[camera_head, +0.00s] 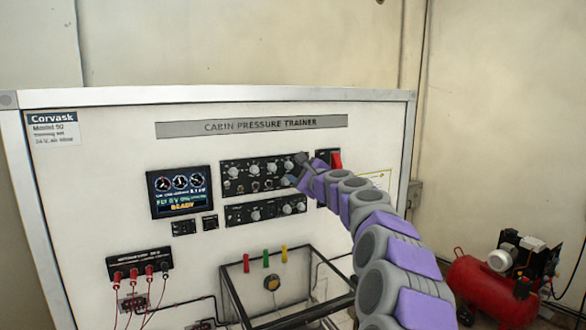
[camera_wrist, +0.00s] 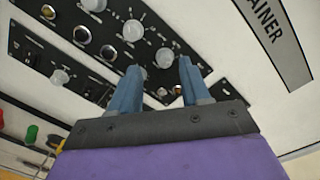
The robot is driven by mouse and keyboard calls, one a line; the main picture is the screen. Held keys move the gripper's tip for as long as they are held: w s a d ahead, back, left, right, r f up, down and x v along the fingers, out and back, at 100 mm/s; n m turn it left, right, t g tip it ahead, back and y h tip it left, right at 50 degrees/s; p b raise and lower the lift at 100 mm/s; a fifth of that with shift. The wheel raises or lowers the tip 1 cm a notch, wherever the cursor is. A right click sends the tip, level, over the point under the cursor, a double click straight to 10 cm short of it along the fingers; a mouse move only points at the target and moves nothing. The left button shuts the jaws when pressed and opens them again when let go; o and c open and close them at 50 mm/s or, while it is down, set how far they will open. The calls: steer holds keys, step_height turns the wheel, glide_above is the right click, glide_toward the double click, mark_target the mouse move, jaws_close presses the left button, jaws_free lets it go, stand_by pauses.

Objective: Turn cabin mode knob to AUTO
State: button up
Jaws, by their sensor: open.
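The upper black control panel (camera_head: 262,161) on the trainer board carries a row of pale round knobs; it also shows tilted in the wrist view (camera_wrist: 175,35). Its small labels are too blurred to read, so I cannot tell which knob is cabin mode or where it points. My gripper (camera_head: 294,177) is at this panel's right end, partly covering it. In the wrist view my gripper (camera_wrist: 158,76) is open, with blue fingers apart. A pale knob (camera_wrist: 165,58) shows between the fingertips, and another knob (camera_wrist: 133,30) is up and left. I cannot tell whether the fingers touch anything.
A lower knob panel (camera_head: 265,211) sits just below. A display (camera_head: 180,191) reading READY is left. A red-handled switch (camera_head: 337,160) is close right of my gripper. A framed box (camera_head: 234,292) juts out below. A red compressor (camera_head: 488,288) stands at right.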

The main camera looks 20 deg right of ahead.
mark_target(292, 168)
steer(key=shift+w+a, duration=0.2)
steer(key=shift+w, duration=0.8)
steer(key=shift+w+d+f+p, duration=0.15)
steer(key=shift+w+d+p, duration=0.2)
steer(key=shift+w+d, duration=0.55)
steer(key=shift+d, duration=0.35)
steer(key=shift+a, duration=1)
steer(key=shift+c, duration=0.2)
steer(key=shift+a, duration=0.2)
steer(key=shift+c, duration=0.7)
steer(key=shift+d, duration=0.1)
steer(key=c, duration=0.3)
steer(key=shift+s+d, duration=0.1)
steer(key=shift+d, duration=0.45)
jaws_close()
steer(key=shift+a+f, duration=0.1)
